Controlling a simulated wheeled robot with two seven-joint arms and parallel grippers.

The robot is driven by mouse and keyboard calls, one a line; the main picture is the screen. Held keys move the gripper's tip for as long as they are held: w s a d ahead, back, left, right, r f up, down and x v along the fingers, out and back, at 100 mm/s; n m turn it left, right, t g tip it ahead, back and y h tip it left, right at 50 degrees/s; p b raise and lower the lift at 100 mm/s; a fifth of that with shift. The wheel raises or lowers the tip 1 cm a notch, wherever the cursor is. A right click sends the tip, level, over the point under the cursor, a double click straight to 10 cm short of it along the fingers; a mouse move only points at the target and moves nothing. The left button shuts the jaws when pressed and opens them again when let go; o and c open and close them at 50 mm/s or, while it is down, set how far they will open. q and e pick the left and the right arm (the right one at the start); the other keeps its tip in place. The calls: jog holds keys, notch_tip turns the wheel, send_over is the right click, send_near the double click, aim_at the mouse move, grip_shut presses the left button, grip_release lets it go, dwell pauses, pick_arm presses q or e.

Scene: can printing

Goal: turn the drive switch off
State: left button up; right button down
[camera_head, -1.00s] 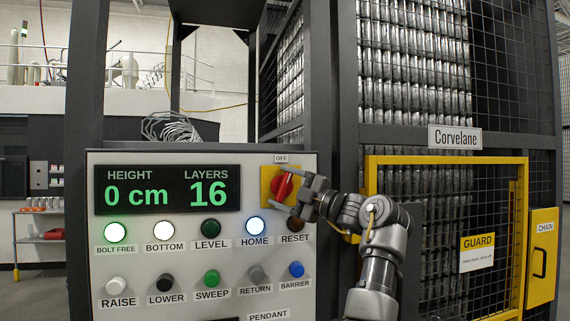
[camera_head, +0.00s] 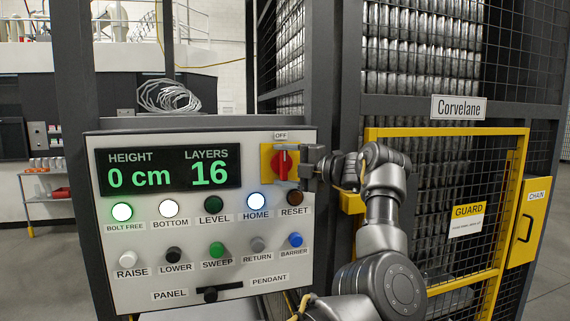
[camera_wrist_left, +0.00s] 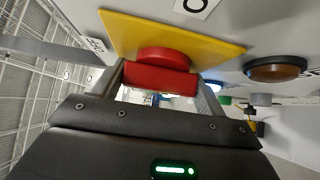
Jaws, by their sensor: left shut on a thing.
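The drive switch (camera_head: 281,162) is a red rotary knob on a yellow plate (camera_head: 267,150), at the upper right of the control panel. An OFF label (camera_head: 281,135) sits above it. The knob's handle looks upright, in line with that label. My left gripper (camera_head: 291,166) reaches it from the right and is shut on the red handle. In the left wrist view the red handle (camera_wrist_left: 160,80) lies between the two fingers, in front of the yellow plate. The fingertips partly hide the handle's sides. My right gripper is not in view.
The panel (camera_head: 140,285) has a display (camera_head: 168,172) reading 0 cm and 16 layers, with several buttons and lamps below. The RESET button (camera_head: 295,198) is just under the switch. A yellow guard gate (camera_head: 450,132) stands at the right.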

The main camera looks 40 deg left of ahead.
pick_arm(q)
jog(key=shift+f, duration=0.15)
jog(key=o, duration=1)
jog(key=shift+s, duration=0.1)
jog(key=shift+w+d+r+b, duration=0.1)
jog(key=shift+w+d+b, duration=0.2)
jog(key=shift+d, duration=1.5)
jog(key=shift+w+d+r+b, duration=0.1)
jog(key=shift+w+d+b, duration=0.2)
jog(key=shift+d, duration=1.45)
jog(key=shift+w+d+b, duration=0.15)
jog(key=shift+w+d, duration=0.25)
jog(key=shift+d, duration=1.4)
jog(key=shift+a, duration=0.1)
